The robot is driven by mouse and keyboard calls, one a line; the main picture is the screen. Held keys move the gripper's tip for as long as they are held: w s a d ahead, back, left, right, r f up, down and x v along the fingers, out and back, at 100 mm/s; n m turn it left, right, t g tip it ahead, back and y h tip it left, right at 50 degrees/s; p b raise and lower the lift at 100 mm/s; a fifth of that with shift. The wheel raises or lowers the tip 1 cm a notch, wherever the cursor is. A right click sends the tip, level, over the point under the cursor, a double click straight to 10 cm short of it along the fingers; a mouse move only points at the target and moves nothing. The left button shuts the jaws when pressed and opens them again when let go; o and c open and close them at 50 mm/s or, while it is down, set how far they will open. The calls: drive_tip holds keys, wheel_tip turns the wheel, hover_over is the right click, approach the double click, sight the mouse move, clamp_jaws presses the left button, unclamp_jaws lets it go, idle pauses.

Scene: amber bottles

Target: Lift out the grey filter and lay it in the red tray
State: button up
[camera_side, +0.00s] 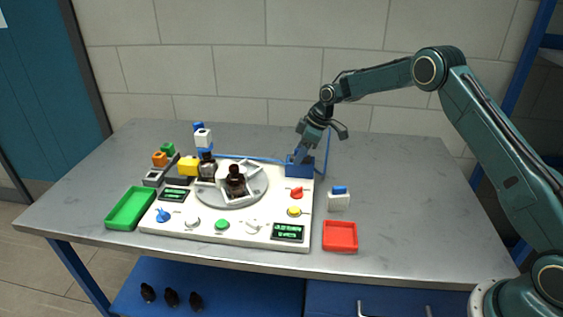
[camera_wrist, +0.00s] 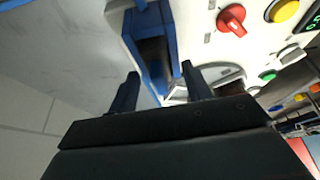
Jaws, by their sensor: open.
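A blue housing (camera_side: 299,168) stands at the back right corner of the white panel. In the wrist view the blue housing (camera_wrist: 165,85) has a dark opening facing up. I cannot clearly make out the grey filter; the inside of the housing is dark. My gripper (camera_side: 312,145) is just above the housing, tilted. In the wrist view my gripper (camera_wrist: 160,73) is open, its two fingers apart on either side of the housing's near end, with nothing seen held. The red tray (camera_side: 340,237) lies right of the panel's front corner and looks empty.
The white panel (camera_side: 180,222) carries a turntable with amber bottles, knobs and buttons. A green tray (camera_side: 131,208) lies left. The table's right side is clear.

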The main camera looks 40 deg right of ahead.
drive_tip(key=shift+c, duration=0.2)
drive_tip(key=c, duration=1)
drive_tip(key=shift+r, duration=0.15)
clamp_jaws()
drive_tip(key=shift+r, duration=4.9)
